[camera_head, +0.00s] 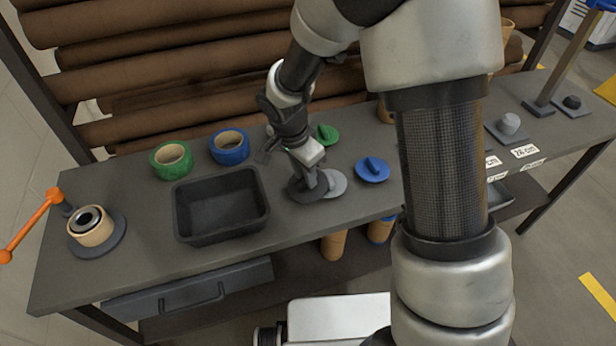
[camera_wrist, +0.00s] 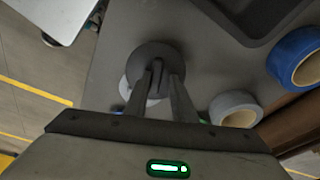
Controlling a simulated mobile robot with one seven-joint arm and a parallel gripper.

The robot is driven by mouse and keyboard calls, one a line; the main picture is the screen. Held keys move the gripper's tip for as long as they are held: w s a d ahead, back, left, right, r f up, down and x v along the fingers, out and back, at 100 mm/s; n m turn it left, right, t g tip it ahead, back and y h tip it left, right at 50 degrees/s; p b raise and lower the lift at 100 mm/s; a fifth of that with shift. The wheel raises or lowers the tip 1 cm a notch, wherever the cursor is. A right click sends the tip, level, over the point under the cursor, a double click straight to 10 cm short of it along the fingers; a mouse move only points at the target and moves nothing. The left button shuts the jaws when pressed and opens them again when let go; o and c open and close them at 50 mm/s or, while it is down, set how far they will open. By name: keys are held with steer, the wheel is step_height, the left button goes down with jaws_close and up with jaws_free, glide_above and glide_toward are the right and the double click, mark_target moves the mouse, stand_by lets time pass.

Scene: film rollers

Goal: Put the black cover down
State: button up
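The black cover (camera_head: 302,191) is a dark round disc with a raised grip, near the front edge of the workbench, right of the black tray. In the wrist view the cover (camera_wrist: 146,56) shows below my fingertips, with its grip between them. My gripper (camera_head: 316,176) points down and appears shut on that grip; its fingers also show in the wrist view (camera_wrist: 164,82). The cover partly overlaps a light grey cover (camera_head: 336,183) in the picture. I cannot tell whether the black cover touches the bench or hangs just above it.
The black tray (camera_head: 219,239) stands on the bench (camera_head: 120,272) to the left. Green (camera_head: 171,160) and blue (camera_head: 230,147) rolls stand behind it. A blue cover (camera_head: 372,170) lies to the right and a green cover (camera_head: 326,135) behind.

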mark_target(301, 185)
steer(key=shift+s+d+f, duration=0.5)
steer(key=shift+d+f, duration=0.15)
steer(key=shift+r, duration=0.25)
steer(key=w+a+p+v, duration=0.1)
steer(key=p+v, duration=0.1)
steer(key=v, duration=1)
steer(key=s+d+r+n+t+y, duration=0.1)
steer(key=s+d+r+n+t, duration=0.2)
steer(key=s+d+r+n, duration=0.7)
steer(key=s+d+r, duration=0.3)
steer(key=s+r, duration=0.2)
steer(key=s, duration=0.2)
steer(key=shift+s+d+t+y, duration=0.2)
steer(key=shift+t+y, duration=0.2)
